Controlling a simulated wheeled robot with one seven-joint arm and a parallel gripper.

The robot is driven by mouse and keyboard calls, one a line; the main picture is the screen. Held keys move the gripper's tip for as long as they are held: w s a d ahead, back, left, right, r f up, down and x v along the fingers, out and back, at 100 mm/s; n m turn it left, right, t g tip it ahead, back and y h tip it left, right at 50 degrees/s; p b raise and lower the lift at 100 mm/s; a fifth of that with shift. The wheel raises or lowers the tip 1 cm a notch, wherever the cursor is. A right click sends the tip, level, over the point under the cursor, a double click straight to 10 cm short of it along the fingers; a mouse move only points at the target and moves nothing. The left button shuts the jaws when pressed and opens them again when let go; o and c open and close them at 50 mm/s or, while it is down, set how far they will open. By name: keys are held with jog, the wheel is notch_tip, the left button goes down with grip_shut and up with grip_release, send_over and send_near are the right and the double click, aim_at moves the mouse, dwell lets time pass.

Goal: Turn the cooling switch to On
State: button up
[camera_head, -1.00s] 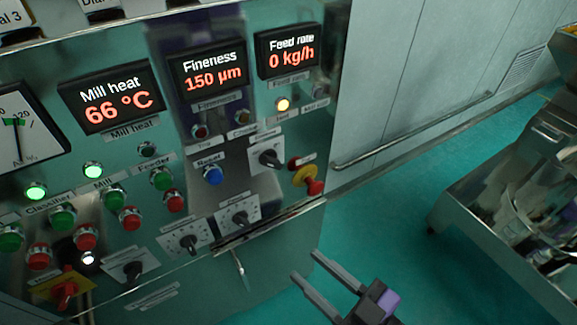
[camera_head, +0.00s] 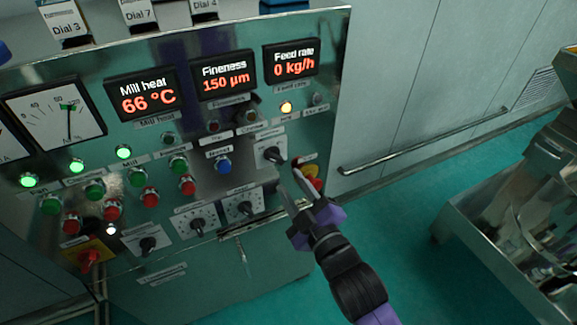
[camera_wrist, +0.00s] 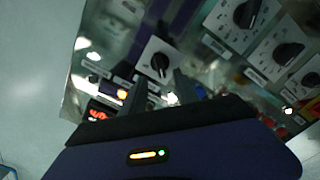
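A black rotary switch (camera_head: 272,154) on a white plate sits at the right of the control panel. It looks like the cooling switch, but its small label is too blurred to read. The same switch seems to show in the wrist view (camera_wrist: 160,63), its plate tilted in the picture. My gripper (camera_head: 293,198) is open and empty, just below and right of this switch and apart from it. In the wrist view its two dark fingers (camera_wrist: 160,88) stand apart, with the switch beyond the gap between their tips.
A red and yellow stop button (camera_head: 312,180) is right beside my gripper and partly hidden by it. A blue button (camera_head: 223,166) and two dial knobs (camera_head: 244,208) lie to the left. A metal rail (camera_head: 420,142) runs along the right wall.

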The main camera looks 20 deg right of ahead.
aim_at(277, 162)
jog(key=w+p, duration=0.1)
jog(key=w, duration=0.6)
jog(key=shift+w, duration=0.4)
grip_shut()
